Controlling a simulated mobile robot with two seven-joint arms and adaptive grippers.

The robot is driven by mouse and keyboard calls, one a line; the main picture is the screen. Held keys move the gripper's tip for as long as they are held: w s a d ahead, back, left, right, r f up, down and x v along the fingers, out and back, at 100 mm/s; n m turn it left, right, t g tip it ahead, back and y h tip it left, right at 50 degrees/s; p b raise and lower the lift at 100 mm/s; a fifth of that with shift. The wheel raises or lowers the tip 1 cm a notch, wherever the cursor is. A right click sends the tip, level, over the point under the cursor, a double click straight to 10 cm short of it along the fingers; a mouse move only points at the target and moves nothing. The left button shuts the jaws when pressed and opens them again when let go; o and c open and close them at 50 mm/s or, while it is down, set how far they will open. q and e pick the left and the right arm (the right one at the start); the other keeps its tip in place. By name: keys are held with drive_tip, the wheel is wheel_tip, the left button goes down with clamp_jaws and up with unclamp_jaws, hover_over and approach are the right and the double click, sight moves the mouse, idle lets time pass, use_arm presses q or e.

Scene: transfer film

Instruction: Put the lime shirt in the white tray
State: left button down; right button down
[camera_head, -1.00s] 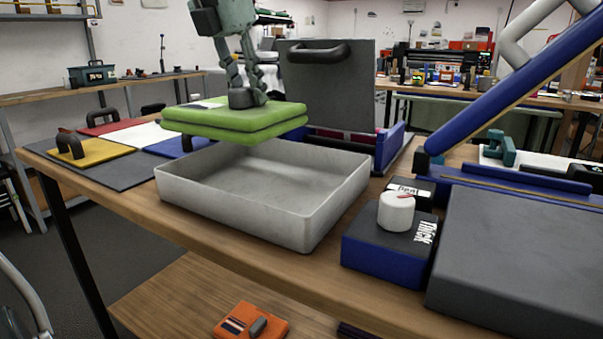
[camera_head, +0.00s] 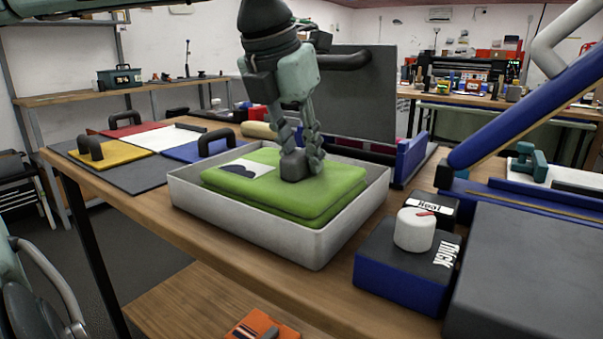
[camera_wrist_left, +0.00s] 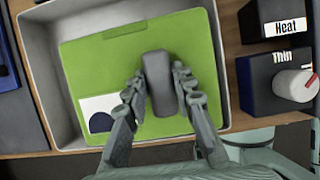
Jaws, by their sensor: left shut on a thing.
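The lime shirt (camera_head: 325,199) is a folded green block with a white and dark-blue print and a dark handle on top. It lies inside the white tray (camera_head: 253,239), within its walls, in the head view. In the left wrist view the shirt (camera_wrist_left: 85,70) sits in the tray (camera_wrist_left: 40,80) with space along its left side. My left gripper (camera_head: 297,165) comes down from above and is shut on the shirt's dark handle (camera_wrist_left: 160,82). Whether the shirt rests fully on the tray floor is hidden by the walls. My right gripper is not in view.
Right of the tray stand a blue control box (camera_head: 400,262) with a white knob (camera_head: 414,229) and a dark grey slab (camera_head: 530,270). Behind is an upright grey panel (camera_head: 362,95). A mat with yellow, white, red and blue pads (camera_head: 110,155) lies to the left.

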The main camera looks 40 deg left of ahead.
sight(302, 174)
use_arm(q)
wheel_tip(302, 174, down, 3)
drive_tip(key=shift+f, duration=0.2)
